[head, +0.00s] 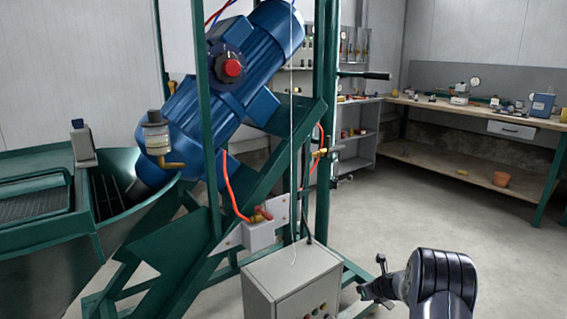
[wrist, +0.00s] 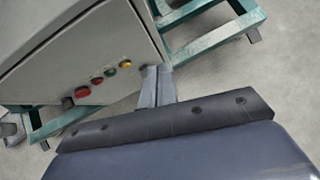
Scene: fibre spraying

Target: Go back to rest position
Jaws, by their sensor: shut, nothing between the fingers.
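My gripper (head: 372,284) is low at the lower right of the head view, just left of my dark arm link and to the right of the grey control box (head: 292,277). In the wrist view my gripper (wrist: 158,72) shows as two grey fingers side by side. They are shut with nothing between them, and their tips appear close to the lower edge of the control box (wrist: 70,50). Whether they touch the box cannot be told. The box's red, green and yellow buttons show left of the fingers.
A green machine frame (head: 327,120) carries a large blue motor (head: 225,85). A green tub (head: 140,205) stands at the left. A workbench (head: 480,110) with small items is at the back right, with an orange pot (head: 501,179) on its lower shelf. Open floor lies between.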

